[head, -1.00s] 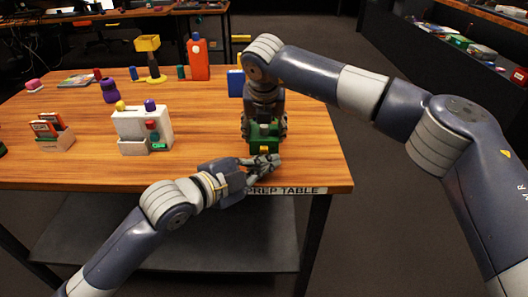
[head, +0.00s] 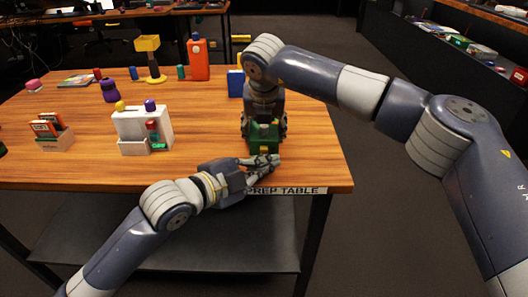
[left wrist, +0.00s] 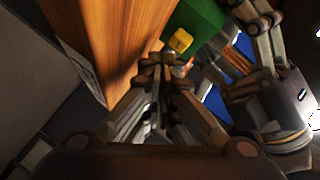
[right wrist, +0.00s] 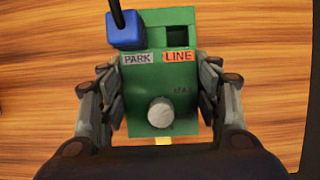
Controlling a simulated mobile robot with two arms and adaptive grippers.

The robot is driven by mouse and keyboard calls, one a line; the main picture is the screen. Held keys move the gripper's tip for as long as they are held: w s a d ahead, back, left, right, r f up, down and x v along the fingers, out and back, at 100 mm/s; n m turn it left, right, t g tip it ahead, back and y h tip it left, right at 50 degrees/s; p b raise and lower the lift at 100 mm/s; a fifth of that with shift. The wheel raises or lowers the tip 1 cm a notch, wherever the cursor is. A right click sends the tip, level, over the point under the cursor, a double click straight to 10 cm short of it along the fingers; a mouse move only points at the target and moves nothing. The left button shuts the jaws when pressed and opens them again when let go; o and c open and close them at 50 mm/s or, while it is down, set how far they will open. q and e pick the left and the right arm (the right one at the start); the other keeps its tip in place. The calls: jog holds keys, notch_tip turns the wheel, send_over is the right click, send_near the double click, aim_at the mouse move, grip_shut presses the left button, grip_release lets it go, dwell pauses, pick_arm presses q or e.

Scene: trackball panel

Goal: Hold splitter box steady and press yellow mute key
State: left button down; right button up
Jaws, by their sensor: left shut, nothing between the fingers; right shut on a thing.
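The green splitter box (head: 263,134) stands near the front right edge of the table. My right gripper (right wrist: 158,100) comes from above and is shut on the box, one finger on each side. In the right wrist view the box (right wrist: 147,89) shows PARK and LINE labels, a round knob (right wrist: 160,111) and a dark square socket (right wrist: 177,36). A blue plug (right wrist: 126,33) with a cable sits at the PARK side. The yellow mute key (left wrist: 180,40) is on the box's front face. My left gripper (left wrist: 160,62) is shut and empty, its fingertips just short of the key.
A white holder (head: 135,128) with coloured pieces and a small card rack (head: 55,139) stand on the left of the table. An orange bottle (head: 198,60) and a yellow stand (head: 150,62) are at the back. The front edge carries a PREP TABLE label (head: 290,190).

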pick_arm(q)
jog(key=shift+w, duration=0.1)
jog(key=shift+w, duration=0.35)
jog(key=shift+w, duration=0.45)
dwell(0.9)
jog(key=shift+s, duration=0.9)
pick_arm(e)
jog(key=shift+f, duration=0.1)
pick_arm(q)
jog(key=shift+s, duration=2.5)
pick_arm(e)
jog(key=o, duration=1.1)
